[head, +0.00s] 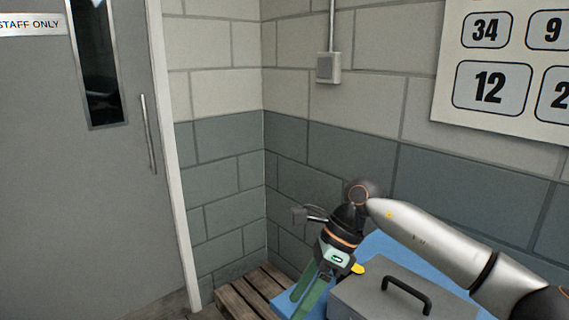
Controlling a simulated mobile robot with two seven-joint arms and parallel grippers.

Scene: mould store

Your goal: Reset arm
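My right arm comes in from the right edge, bent at a dark joint, with its lower part pointing down and to the left. My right gripper (299,304) has two green fingers that look apart, with nothing seen between them. It is in front of the left end of a blue surface (378,246), just left of a grey metal box. I cannot tell whether the fingers touch the surface. My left gripper is not in view.
The grey box (372,299) with a black handle (406,293) stands on the blue surface, close to my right gripper. A small yellow item (357,269) shows beside it. A wooden pallet (243,298) lies in the corner. A grey door (95,190) stands at left.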

